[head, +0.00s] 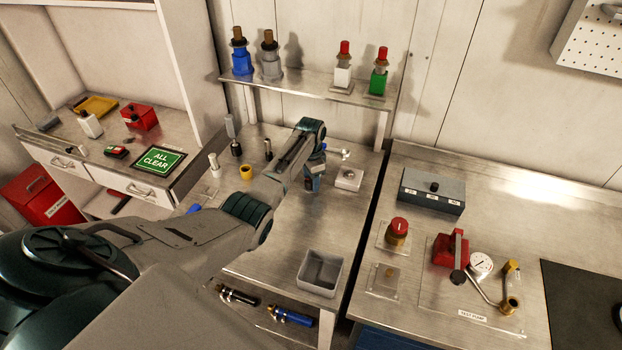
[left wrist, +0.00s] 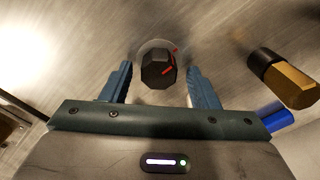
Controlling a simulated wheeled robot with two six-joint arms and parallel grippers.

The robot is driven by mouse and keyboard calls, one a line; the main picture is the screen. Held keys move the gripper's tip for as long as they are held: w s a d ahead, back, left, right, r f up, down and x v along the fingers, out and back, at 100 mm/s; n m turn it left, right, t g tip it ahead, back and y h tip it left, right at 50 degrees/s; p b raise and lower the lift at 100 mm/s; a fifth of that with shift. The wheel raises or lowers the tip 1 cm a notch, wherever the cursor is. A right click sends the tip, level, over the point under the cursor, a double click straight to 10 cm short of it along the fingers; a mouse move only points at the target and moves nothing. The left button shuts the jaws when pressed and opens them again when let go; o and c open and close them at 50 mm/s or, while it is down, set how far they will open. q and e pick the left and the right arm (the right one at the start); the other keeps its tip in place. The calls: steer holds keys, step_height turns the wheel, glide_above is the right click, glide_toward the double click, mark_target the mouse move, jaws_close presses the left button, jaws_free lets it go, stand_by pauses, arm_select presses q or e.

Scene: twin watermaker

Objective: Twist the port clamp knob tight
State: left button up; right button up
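My left gripper (left wrist: 160,76) is open, one blue finger on each side of the knob, with visible gaps to both. In the head view my left gripper (head: 313,178) points down over the middle bench. There the arm and gripper hide the knob. My right gripper is not in view.
A brass and black fitting (left wrist: 285,80) lies right of the fingers in the wrist view. A shelf (head: 318,90) with several bottles stands behind.

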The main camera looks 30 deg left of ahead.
mark_target(311, 180)
arm_select(q)
step_height(311, 180, up, 11)
steer(key=b, duration=0.3)
steer(key=shift+f, duration=0.15)
stand_by(0.6)
